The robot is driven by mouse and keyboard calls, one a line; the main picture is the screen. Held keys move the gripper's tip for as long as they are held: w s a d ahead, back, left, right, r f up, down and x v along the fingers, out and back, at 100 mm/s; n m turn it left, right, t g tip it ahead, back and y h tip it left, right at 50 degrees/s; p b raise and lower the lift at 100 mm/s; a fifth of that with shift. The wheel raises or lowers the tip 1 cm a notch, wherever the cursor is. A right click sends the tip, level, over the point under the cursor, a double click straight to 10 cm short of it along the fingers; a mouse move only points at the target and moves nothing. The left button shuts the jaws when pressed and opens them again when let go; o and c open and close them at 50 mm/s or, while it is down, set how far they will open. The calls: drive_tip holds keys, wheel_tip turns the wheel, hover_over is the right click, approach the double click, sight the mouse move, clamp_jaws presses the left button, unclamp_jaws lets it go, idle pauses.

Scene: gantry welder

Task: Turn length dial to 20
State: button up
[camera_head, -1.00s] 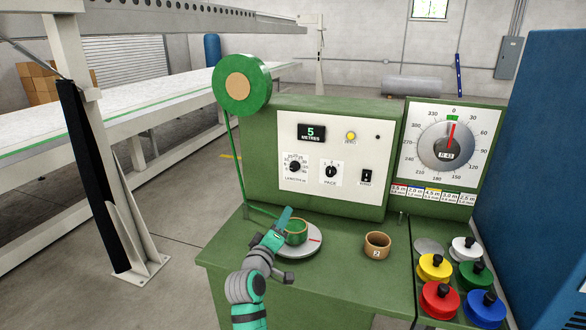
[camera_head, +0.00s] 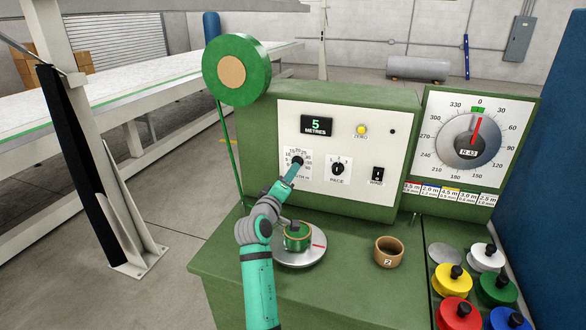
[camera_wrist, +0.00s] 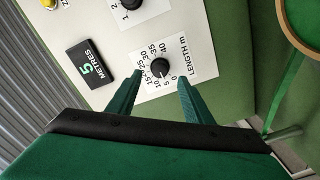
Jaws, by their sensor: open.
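The length dial (camera_head: 298,162) is a black knob on a white scale plate at the lower left of the white panel. In the wrist view the dial (camera_wrist: 160,67) sits between and beyond the two green fingertips. Its pointer is too small to read surely. My gripper (camera_head: 292,173) is close in front of the dial, and its tip covers part of the scale in the head view. In the wrist view my gripper (camera_wrist: 158,90) is open, a finger on either side of the knob, with no clear contact. The display (camera_head: 317,125) reads 5 METRES.
Right of the dial are the pace knob (camera_head: 338,168), the wind switch (camera_head: 377,174) and the yellow zero button (camera_head: 361,129). A green reel (camera_head: 257,70) hangs at upper left.

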drive_tip(key=shift+x, duration=2.95)
drive_tip(key=shift+a, duration=0.1)
drive_tip(key=c, duration=1.1)
